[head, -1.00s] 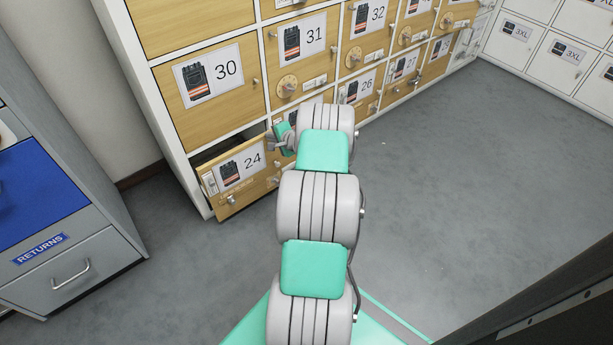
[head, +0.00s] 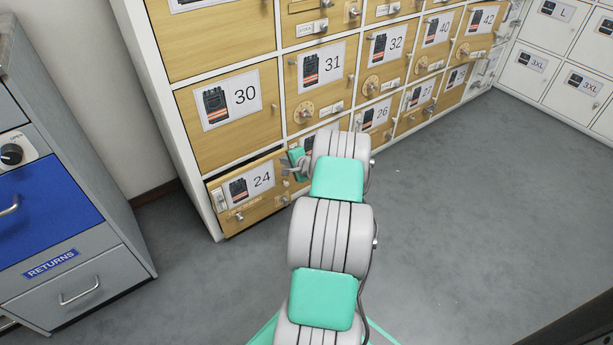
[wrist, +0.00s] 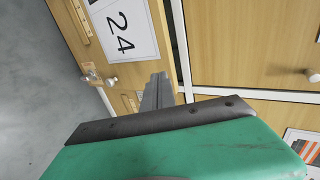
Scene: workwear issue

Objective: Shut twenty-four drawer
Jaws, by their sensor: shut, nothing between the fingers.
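The twenty-four drawer (head: 239,216) is in the bottom row of the wooden cabinet, at its left end, with a "24" label and a vest picture. It stands slightly out, with a dark gap along its top edge. My gripper (head: 291,165) is at the right end of its front in the head view, partly hidden by my arm. In the wrist view the "24" label (wrist: 122,28) shows sideways, with a small round knob (wrist: 111,80) near it. The shut fingers (wrist: 157,92) are against or very close to the drawer front; contact is unclear. They hold nothing.
Drawer 30 (head: 214,135) is directly above and drawer 31 (head: 300,103) is up to the right; both look shut. A grey returns unit (head: 112,255) with a blue front stands at the left. The grey floor (head: 460,230) to the right is clear.

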